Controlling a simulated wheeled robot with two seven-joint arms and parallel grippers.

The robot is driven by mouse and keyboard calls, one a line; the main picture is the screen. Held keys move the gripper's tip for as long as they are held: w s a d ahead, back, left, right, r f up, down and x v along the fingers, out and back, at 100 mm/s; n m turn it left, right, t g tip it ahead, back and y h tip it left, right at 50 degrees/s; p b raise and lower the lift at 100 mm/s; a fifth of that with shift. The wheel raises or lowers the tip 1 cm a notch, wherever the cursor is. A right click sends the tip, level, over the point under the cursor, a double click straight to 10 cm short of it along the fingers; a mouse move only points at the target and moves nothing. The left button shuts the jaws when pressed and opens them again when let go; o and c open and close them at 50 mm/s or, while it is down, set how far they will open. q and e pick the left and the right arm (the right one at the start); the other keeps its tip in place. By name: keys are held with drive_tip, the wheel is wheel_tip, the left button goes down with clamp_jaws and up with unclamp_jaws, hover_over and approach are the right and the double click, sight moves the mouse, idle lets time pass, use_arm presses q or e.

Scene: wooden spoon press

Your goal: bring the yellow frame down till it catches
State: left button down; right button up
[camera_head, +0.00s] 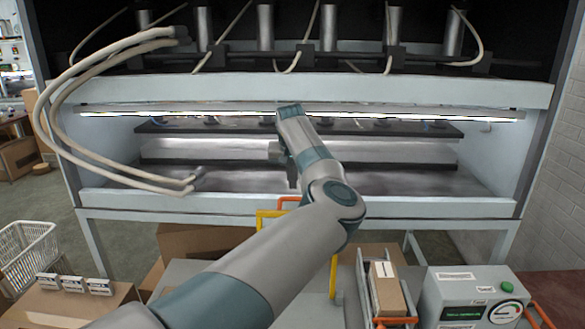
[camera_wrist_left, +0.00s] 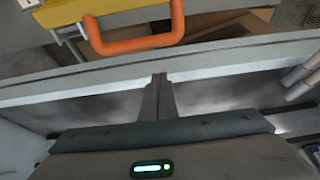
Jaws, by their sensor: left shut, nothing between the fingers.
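The yellow frame (camera_head: 262,222) stands in front of the press, partly hidden behind my left arm; a yellow upright (camera_head: 335,278) shows to the right of the arm. An orange handle (camera_head: 289,200) is at its top. In the left wrist view, the yellow frame (camera_wrist_left: 72,10) is at the upper left, with the orange handle (camera_wrist_left: 135,42) beside it. My left gripper (camera_head: 292,184) points down over the press opening, shut and empty; its fingers (camera_wrist_left: 159,78) are together and apart from the handle. My right gripper is not in view.
The press's pale front rail (camera_head: 420,206) runs between my fingers and the handle in the wrist view. A light bar (camera_head: 400,114) crosses above the opening. Hoses (camera_head: 95,165) hang at left. A control box (camera_head: 474,300) and cardboard boxes (camera_head: 190,241) stand in front.

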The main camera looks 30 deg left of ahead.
use_arm(q)
drive_tip(key=shift+s+d+f+p, duration=0.25)
drive_tip(key=shift+s+d+p, duration=0.3)
drive_tip(key=shift+s, duration=0.3)
drive_tip(key=shift+s+d+f+p, duration=0.2)
drive_tip(key=shift+s+d+p, duration=0.35)
drive_tip(key=shift+s, duration=0.25)
drive_tip(key=shift+a, duration=0.15)
